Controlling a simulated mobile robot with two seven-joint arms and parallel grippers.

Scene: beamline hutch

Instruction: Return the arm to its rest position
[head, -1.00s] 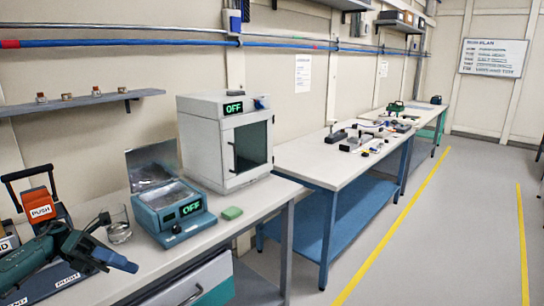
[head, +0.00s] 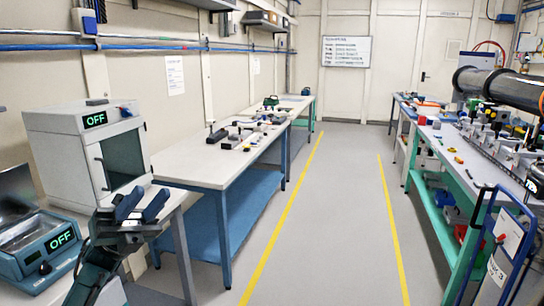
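My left arm comes in at the lower left of the head view. Its gripper (head: 147,200) has two dark blue fingers pointing up and to the right, with a gap between them. Nothing shows between the fingers. The gripper appears in front of the near bench's right end and overlaps the lower front of the white cabinet in the picture. My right gripper is not in view.
The white cabinet (head: 62,150) and a teal device (head: 32,258) with its lid up both read OFF. A bench (head: 190,165) with small tools stands beyond. A cart (head: 505,250) is at the right. The floor aisle (head: 335,220) is clear.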

